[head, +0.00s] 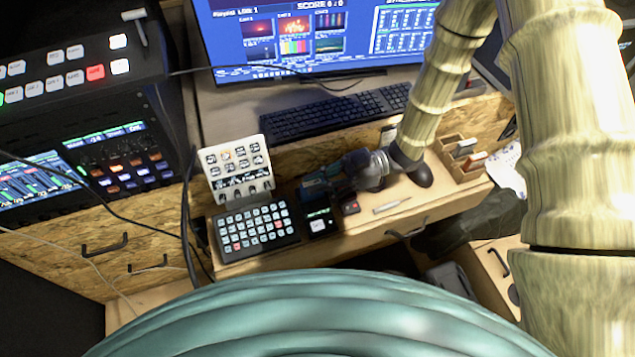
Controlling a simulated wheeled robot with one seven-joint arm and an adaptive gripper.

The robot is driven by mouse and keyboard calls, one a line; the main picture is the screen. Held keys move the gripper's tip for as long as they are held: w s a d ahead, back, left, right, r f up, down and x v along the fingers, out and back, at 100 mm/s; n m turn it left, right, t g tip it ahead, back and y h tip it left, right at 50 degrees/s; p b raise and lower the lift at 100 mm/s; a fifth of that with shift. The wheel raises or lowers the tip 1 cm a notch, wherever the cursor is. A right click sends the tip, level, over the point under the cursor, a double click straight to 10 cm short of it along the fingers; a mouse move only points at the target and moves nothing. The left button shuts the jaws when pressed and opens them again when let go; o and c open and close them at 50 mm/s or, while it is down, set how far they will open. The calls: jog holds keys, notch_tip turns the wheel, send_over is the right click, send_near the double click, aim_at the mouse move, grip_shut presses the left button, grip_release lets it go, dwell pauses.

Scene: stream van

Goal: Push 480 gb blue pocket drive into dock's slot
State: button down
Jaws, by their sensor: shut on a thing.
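My gripper (312,190) reaches in from the right, low over the wooden desk shelf, its fingers pointing left. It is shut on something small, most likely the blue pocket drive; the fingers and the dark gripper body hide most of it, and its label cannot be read. Just below the fingertips stands the small black dock (320,222), with a green-lit strip and a pale marking on it. The gripper is close above and behind the dock. The slot is too small to make out, and I cannot tell whether the drive touches it.
A button keypad (257,231) and an upright white panel (239,170) stand left of the dock. A small black box with a red mark (350,207) and a pen-like tool (391,205) lie right. A wooden divided holder (452,166) and a keyboard (335,112) are farther off.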

jog(key=shift+f+b, duration=0.3)
jog(key=shift+f, duration=0.25)
jog(key=c, duration=1)
grip_release()
jog(key=shift+d, duration=0.1)
jog(key=v, duration=1.2)
jog(key=shift+r, duration=0.1)
